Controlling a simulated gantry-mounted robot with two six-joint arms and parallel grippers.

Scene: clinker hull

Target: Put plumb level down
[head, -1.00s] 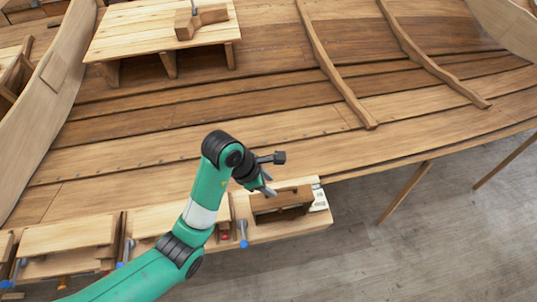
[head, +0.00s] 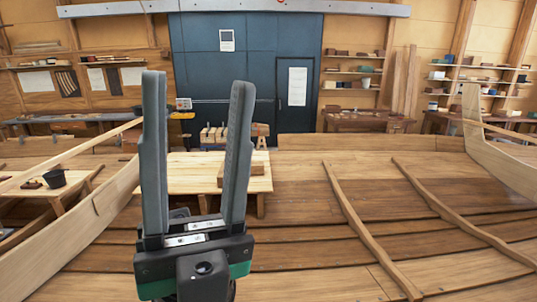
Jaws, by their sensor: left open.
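My left gripper (head: 199,82) stands upright close to the camera, its two long grey fingers spread apart with nothing between them. Behind it is a low pale wooden bench (head: 180,178) on the hull planking. A wooden block (head: 260,168) on that bench is partly hidden by the right finger. I cannot make out a plumb level in this view. My right gripper is not in view.
The planked hull (head: 300,222) fills the lower picture, with raised curved ribs (head: 345,212) at right. Blue doors (head: 290,60), shelves and workbenches line the back wall.

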